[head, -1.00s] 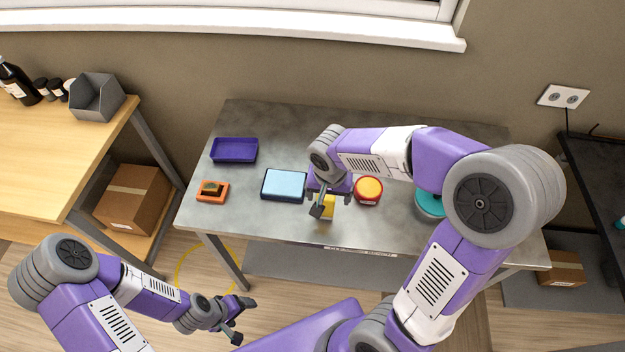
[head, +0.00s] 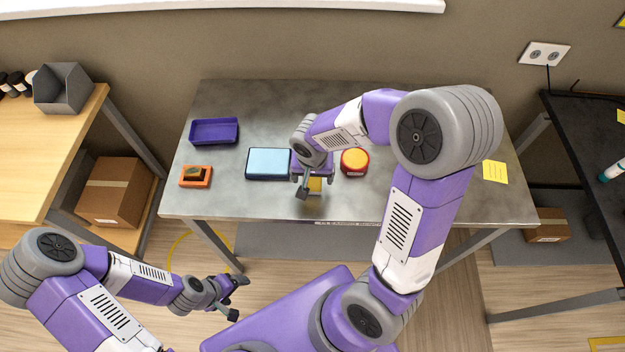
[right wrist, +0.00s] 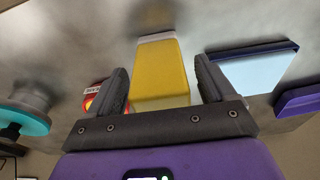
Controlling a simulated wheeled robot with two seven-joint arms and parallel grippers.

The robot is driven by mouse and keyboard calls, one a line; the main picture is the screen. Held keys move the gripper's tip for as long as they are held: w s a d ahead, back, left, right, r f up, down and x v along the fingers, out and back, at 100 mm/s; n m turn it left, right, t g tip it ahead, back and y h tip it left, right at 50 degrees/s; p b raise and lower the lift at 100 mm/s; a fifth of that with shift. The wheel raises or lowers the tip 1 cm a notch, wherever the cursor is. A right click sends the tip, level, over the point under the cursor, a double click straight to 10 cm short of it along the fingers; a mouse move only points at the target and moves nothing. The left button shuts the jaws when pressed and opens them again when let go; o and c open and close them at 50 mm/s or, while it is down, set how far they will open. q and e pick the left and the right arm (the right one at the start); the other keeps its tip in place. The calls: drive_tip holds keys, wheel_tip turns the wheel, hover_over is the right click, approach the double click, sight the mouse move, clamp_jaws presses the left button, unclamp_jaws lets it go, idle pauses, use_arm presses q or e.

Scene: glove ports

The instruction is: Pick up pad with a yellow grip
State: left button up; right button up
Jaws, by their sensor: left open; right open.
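The pad with a yellow grip (head: 314,186) is on the metal table, mostly hidden in the head view by my right gripper (head: 306,190). In the right wrist view the yellow grip (right wrist: 160,75) lies between the two open fingers of my right gripper (right wrist: 162,92), with a pale edge at its far end. Gaps show on both sides of it, so the fingers do not appear to touch it. My left gripper (head: 236,298) is open and empty, low in front of the table at the left.
On the metal table (head: 440,200) are a blue pad in a dark tray (head: 268,163), a red round container with a yellow top (head: 354,161), a purple tray (head: 214,131), an orange holder (head: 196,176) and a yellow note (head: 495,172). A teal-based object (right wrist: 25,120) shows in the wrist view.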

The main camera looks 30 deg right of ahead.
drive_tip(key=c, duration=1.1)
